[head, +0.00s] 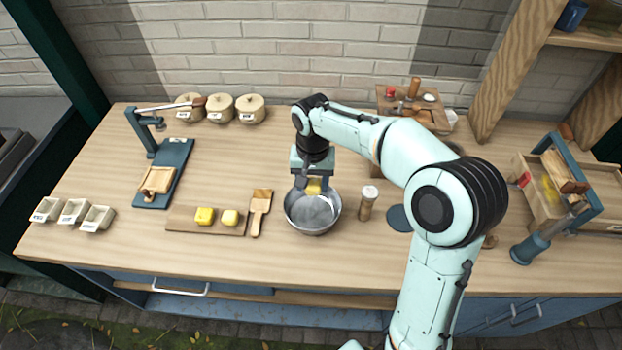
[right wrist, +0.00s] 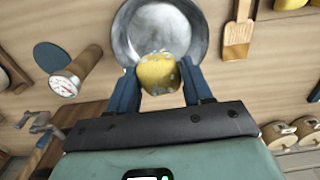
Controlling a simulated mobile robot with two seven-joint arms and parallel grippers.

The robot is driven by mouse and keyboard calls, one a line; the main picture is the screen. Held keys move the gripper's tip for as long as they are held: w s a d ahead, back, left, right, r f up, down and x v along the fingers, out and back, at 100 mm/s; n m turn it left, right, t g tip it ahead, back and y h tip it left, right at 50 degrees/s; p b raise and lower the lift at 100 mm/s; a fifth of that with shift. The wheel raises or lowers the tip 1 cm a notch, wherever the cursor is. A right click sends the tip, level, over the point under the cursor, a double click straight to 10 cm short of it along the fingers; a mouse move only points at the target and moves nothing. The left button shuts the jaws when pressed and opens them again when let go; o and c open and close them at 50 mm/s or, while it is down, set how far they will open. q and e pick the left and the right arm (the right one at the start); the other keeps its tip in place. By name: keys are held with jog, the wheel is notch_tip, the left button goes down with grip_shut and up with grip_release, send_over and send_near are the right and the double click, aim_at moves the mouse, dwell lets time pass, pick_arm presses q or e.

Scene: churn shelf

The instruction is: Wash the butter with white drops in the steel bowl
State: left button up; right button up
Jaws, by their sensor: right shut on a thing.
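My right gripper (head: 313,181) is shut on a yellow butter lump (head: 314,187) over the far rim of the steel bowl (head: 303,222). In the right wrist view the butter (right wrist: 160,74) sits between the two blue fingers and carries several white drops. The bowl (right wrist: 150,22) lies just beyond it there and looks empty where I see inside. Two more yellow butter lumps (head: 205,216) (head: 230,218) sit on a wooden board (head: 190,226) left of the bowl; drops on them are too small to tell. My left gripper is not in view.
A wooden paddle (head: 260,208) lies left of the bowl. A thermometer-topped wooden cylinder (head: 367,203) and a dark round disc (head: 399,218) stand to its right. Lidded crocks (head: 249,108), a blue press (head: 165,170) and small white trays (head: 97,218) are further left. The front edge is clear.

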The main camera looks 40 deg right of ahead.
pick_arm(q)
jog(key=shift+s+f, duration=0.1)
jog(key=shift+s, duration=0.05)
pick_arm(e)
jog(key=shift+f, duration=0.15)
jog(key=shift+f+b, duration=1.45)
jog(key=shift+f, duration=0.75)
pick_arm(q)
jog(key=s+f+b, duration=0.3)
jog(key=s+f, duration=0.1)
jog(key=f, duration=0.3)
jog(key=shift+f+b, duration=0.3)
jog(key=shift+b, duration=0.05)
pick_arm(e)
jog(key=shift+f, duration=3.25)
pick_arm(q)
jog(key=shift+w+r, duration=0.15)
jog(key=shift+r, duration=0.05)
pick_arm(e)
jog(key=shift+w+a, duration=0.2)
jog(key=shift+s+d, duration=0.2)
jog(key=shift+d, duration=0.05)
pick_arm(q)
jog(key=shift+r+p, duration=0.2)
jog(key=shift+p, duration=0.25)
pick_arm(e)
jog(key=shift+w+a, duration=0.2)
jog(key=shift+a, duration=0.05)
